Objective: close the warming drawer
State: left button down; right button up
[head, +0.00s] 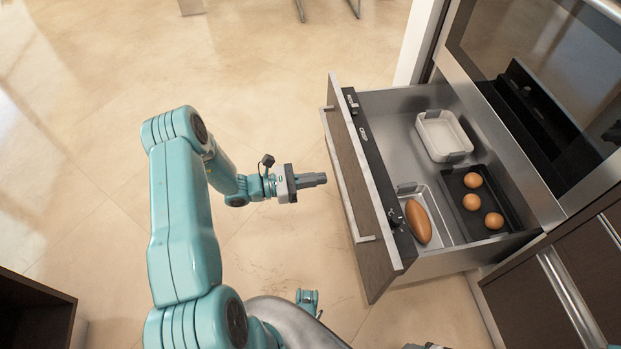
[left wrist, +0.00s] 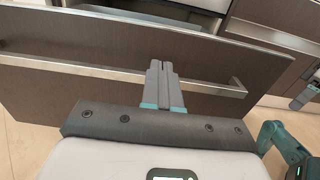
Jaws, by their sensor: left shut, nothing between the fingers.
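The warming drawer is pulled far out from under the oven, its dark wooden front (head: 352,190) facing my left arm. A long metal bar handle runs across the front; in the left wrist view the handle (left wrist: 100,68) crosses behind my fingers. My left gripper (head: 314,180) is shut and empty, pointing at the drawer front. A small gap shows between its fingertips and the front in the head view. In the left wrist view the closed fingers (left wrist: 162,75) overlap the dark front; contact there cannot be told.
Inside the drawer are a white dish (head: 443,135), a dark tray (head: 483,210) with brown eggs, and a pale tray (head: 446,220) with a bread loaf (head: 418,221). An oven with a glass door (head: 545,70) stands above. The tiled floor (head: 270,100) left of the drawer is clear.

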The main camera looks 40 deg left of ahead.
aim_at(360, 173)
pick_arm(q)
jog(key=b+x, duration=0.2)
jog(key=x, duration=0.6)
jog(key=shift+s+f, duration=0.1)
jog(key=shift+f, duration=0.05)
jog(key=shift+w+d, duration=0.35)
jog(key=shift+w, duration=0.1)
pick_arm(e)
jog(key=shift+w+d+f, duration=0.1)
jog(key=shift+d+f, duration=0.05)
jog(key=shift+f, duration=0.45)
jog(key=shift+w+d+f, duration=0.1)
jog(key=shift+d+f, duration=0.05)
jog(key=shift+f, duration=0.4)
